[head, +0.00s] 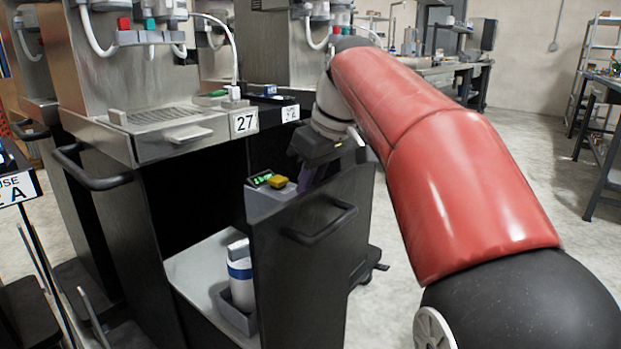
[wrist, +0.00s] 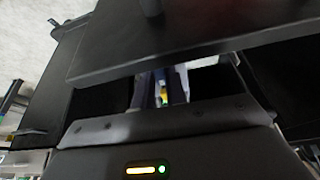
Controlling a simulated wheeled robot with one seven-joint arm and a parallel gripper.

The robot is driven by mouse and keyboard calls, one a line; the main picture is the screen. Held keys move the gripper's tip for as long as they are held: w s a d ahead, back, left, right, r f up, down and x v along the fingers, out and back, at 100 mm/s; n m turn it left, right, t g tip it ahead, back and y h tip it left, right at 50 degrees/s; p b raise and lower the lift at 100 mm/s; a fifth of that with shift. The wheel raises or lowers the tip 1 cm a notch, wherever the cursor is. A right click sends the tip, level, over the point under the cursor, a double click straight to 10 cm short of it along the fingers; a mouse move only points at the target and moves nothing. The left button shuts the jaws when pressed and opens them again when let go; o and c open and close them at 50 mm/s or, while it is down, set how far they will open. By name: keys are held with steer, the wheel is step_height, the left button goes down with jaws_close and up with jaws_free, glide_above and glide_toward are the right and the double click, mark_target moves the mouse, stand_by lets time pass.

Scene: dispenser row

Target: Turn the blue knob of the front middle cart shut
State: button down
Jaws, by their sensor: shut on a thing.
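The front cart (head: 212,152) with the 27 plate has an open dark bay. At the bay's right, a small console (head: 265,192) carries a green-lit display and a yellow block (head: 278,182). My gripper (head: 306,178) reaches down beside that block, just behind the dark front panel with its handle. In the head view my wrist and fingers hide what they hold. In the wrist view my gripper (wrist: 163,98) is shut, with a small patch of the blue knob (wrist: 162,77) showing between the fingers. The knob's angle cannot be read.
The dark panel (head: 300,255) with a bar handle (head: 325,225) stands close in front of my gripper. A white jug with a blue band (head: 240,272) stands in a grey holder in the bay. Open floor (head: 500,200) lies to the right.

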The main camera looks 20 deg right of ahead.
steer(key=m, duration=0.2)
steer(key=m+t+h+p, duration=0.1)
steer(key=m, duration=0.1)
steer(key=shift+a+r+m+h, duration=0.1)
steer(key=shift+a+m+h, duration=0.05)
steer(key=shift+m+h, duration=0.15)
steer(key=m+h+p, duration=0.1)
steer(key=m+p, duration=0.1)
steer(key=m, duration=0.2)
steer(key=shift+a+h, duration=0.1)
steer(key=shift+h, duration=0.3)
steer(key=m+p, duration=0.1)
steer(key=m, duration=0.1)
steer(key=m+g+h+p, duration=0.1)
steer(key=m, duration=0.2)
steer(key=shift+a+h, duration=0.1)
steer(key=shift+h, duration=0.2)
steer(key=shift+w+a+m+g+h+p, duration=0.1)
steer(key=shift+m+g+h+p, duration=0.2)
steer(key=shift+m, duration=0.6)
steer(key=shift+m+g+h+p, duration=0.2)
steer(key=shift+m+p, duration=0.2)
steer(key=shift+m, duration=0.5)
steer(key=c, duration=1.4)
jaws_free()
steer(key=shift+c, duration=0.2)
